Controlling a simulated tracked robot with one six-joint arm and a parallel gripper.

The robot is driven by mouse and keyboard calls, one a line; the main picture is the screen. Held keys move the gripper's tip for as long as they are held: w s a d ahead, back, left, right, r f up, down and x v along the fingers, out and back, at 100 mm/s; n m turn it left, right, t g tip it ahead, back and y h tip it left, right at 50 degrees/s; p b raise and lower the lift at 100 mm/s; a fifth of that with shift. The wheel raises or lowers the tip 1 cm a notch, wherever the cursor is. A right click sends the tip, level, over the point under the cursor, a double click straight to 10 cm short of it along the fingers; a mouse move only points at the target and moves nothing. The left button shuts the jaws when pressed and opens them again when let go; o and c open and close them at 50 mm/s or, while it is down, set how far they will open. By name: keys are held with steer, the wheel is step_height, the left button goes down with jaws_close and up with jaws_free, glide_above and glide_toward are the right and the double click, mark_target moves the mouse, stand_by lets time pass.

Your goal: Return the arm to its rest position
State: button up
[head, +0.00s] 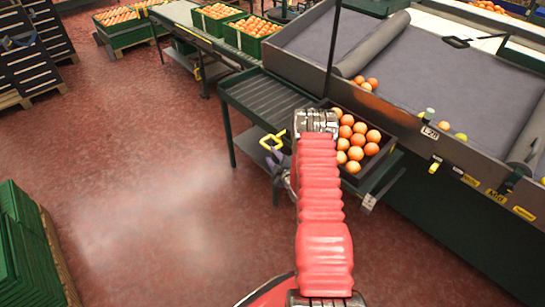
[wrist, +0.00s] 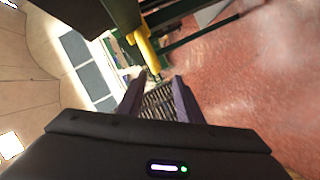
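My red arm reaches from the bottom of the head view up to the near end of the sorting line. My gripper (head: 274,149) is small and dark there, beside the crate of oranges (head: 331,103). In the wrist view my gripper (wrist: 160,80) has its two dark purple fingers spread apart, with no orange between them. A yellow handle-like part (wrist: 147,52) lies just beyond the fingertips; I cannot tell if it touches them. It also shows in the head view (head: 272,140) next to my gripper. My wrist hides part of the crate.
A ribbed side table (head: 262,98) stands left of the crate. The grey sorting bed (head: 420,70) with a few oranges (head: 366,83) lies behind. Green crates (head: 14,245) stand at the lower left, and dark stacked crates (head: 25,60) at the upper left. Red floor (head: 140,180) between is clear.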

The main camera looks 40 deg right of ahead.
stand_by(0.4)
steer(key=w+a+r+m+g, duration=0.2)
steer(key=a+r, duration=0.2)
steer(key=r, duration=0.9)
steer(key=w+a+r+m+g, duration=0.15)
steer(key=a+r, duration=0.35)
steer(key=r, duration=0.8)
steer(key=s+a+r+g, duration=0.1)
steer(key=s+a+r, duration=0.3)
steer(key=a+r, duration=0.3)
steer(key=s+a+r+m+g+y, duration=0.1)
steer(key=s+a+r+m, duration=0.1)
steer(key=s+a+r, duration=0.45)
steer(key=s+a+r+m+g, duration=0.2)
steer(key=s+a+r, duration=0.2)
steer(key=s, duration=0.5)
steer(key=s+a+m+g+y, duration=0.1)
steer(key=s+a, duration=0.3)
steer(key=s, duration=0.6)
steer(key=s+a+g+y, duration=0.1)
steer(key=s+a, duration=0.4)
steer(key=s, duration=0.5)
steer(key=shift+s+a+r+m, duration=0.15)
steer(key=shift+a+r+m, duration=0.05)
steer(key=shift+r+m, duration=0.15)
